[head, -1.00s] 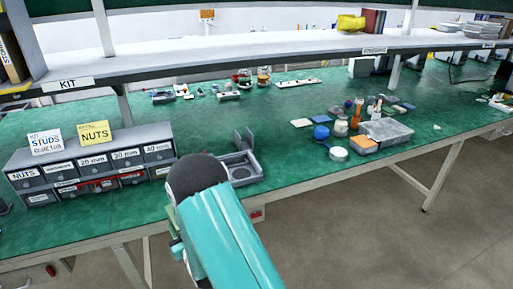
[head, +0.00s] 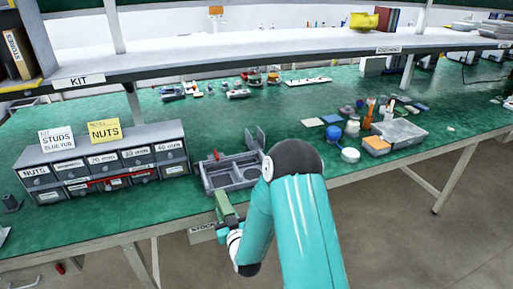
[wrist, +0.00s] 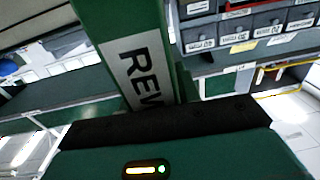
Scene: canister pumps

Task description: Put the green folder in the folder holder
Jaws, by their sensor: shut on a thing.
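The green folder (wrist: 108,18) stands up close in the wrist view, with a white label reading "REV" and more letters cut off. My gripper (wrist: 175,122) is shut on its lower part. In the head view the green folder (head: 228,206) is small, at the bench's front edge, partly hidden by my arm. Red and dark folders (head: 388,19) stand upright at the far right of the shelf. I cannot tell which place is the folder holder.
A grey drawer unit (head: 100,160) with label cards stands at the bench's left. A grey compartment tray (head: 232,175) lies just behind my gripper. A shelf (head: 260,48) spans above the green bench.

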